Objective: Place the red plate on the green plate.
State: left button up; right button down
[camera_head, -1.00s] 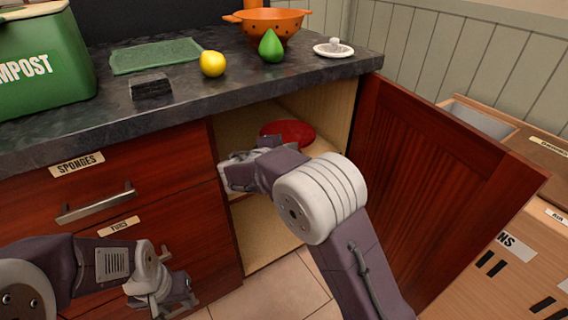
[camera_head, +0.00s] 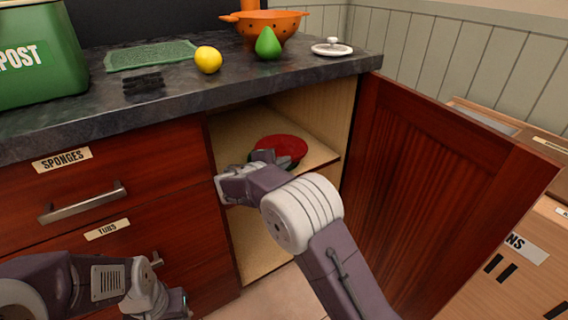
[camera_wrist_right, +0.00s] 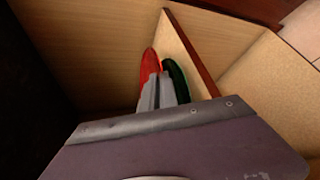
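The red plate (camera_head: 281,148) lies inside the open cabinet on its shelf. It also shows in the right wrist view (camera_wrist_right: 147,67). The green plate (camera_wrist_right: 179,80) shows there as a dark green edge beside the red one, nearer the shelf. In the head view I cannot make it out clearly. My right gripper (camera_head: 253,165) reaches into the cabinet at the plates' near side. In the wrist view its fingers (camera_wrist_right: 158,90) lie close together, overlapping both plates. I cannot tell whether they grip a rim. My left gripper (camera_head: 172,302) is low at left, partly cut off.
The cabinet door (camera_head: 430,190) stands open at right. The shelf (camera_head: 318,152) has bare room right of the plates. The counter (camera_head: 200,95) above holds a lemon (camera_head: 208,60), a green pear-shaped item (camera_head: 268,44), an orange colander (camera_head: 285,24) and a compost bin (camera_head: 38,60).

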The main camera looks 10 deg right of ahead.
jog(key=shift+f, duration=0.25)
jog(key=c, duration=1.6)
grip_release()
jog(key=shift+c, duration=0.2)
jog(key=shift+r, duration=0.2)
jog(key=shift+r+p, duration=0.55)
jog(key=shift+p, duration=0.15)
jog(key=p+v, duration=0.4)
jog(key=v, duration=0.7)
jog(key=shift+s+a+f, duration=0.15)
jog(key=shift+s+a, duration=0.15)
jog(key=shift+s, duration=0.1)
